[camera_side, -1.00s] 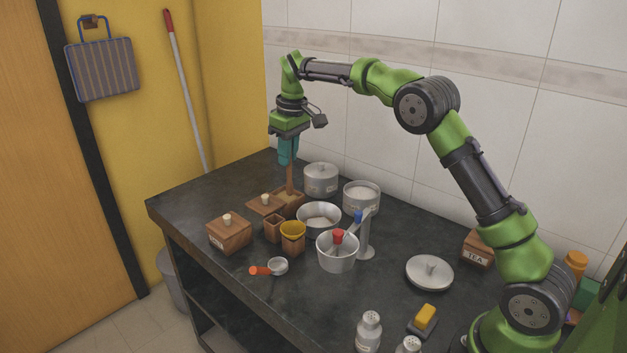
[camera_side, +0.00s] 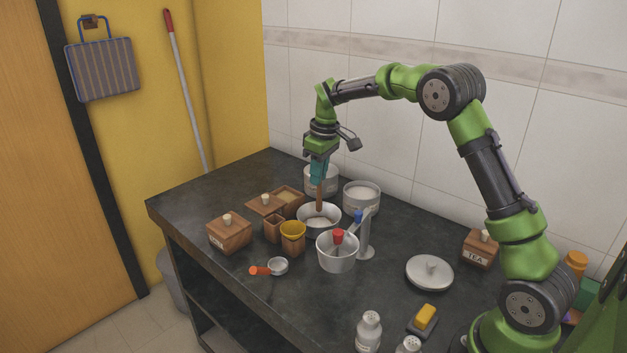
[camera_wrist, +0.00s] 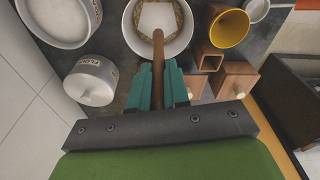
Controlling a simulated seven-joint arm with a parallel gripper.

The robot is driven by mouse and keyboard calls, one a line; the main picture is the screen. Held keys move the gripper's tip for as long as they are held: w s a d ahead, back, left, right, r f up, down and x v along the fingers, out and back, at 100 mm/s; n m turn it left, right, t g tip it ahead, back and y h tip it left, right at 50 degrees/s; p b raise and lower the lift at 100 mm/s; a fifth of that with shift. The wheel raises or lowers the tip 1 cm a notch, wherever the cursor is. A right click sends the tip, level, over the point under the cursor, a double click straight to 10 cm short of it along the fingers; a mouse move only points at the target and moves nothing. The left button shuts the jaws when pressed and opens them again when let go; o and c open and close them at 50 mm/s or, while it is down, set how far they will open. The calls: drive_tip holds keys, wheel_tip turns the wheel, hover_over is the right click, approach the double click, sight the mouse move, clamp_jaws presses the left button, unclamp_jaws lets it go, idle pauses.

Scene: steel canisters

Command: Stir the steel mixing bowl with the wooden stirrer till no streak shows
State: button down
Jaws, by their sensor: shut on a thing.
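My gripper (camera_side: 319,178) is shut on the wooden stirrer (camera_side: 319,198), which points down, nearly upright. The steel mixing bowl (camera_side: 303,225) stands on the dark counter under it, with pale contents. The stirrer's lower end overlaps the bowl's inside in the side view; I cannot tell whether it touches the contents. In the wrist view, my gripper (camera_wrist: 159,80) holds the stirrer (camera_wrist: 158,50), whose end shows over the bowl (camera_wrist: 128,30). There the contents are white in the middle, with brownish streaks around them.
An open wooden box (camera_side: 299,200), a yellow-rimmed wooden cup (camera_side: 293,243) and a lidded wooden box (camera_side: 228,236) stand left of the bowl. A steel pot (camera_side: 337,260) with a red-topped thing stands in front. Steel canisters (camera_side: 361,206) stand behind.

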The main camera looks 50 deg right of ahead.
sight(318, 191)
drive_tip(key=shift+f, duration=2.65)
drive_tip(key=shift+a, duration=0.15)
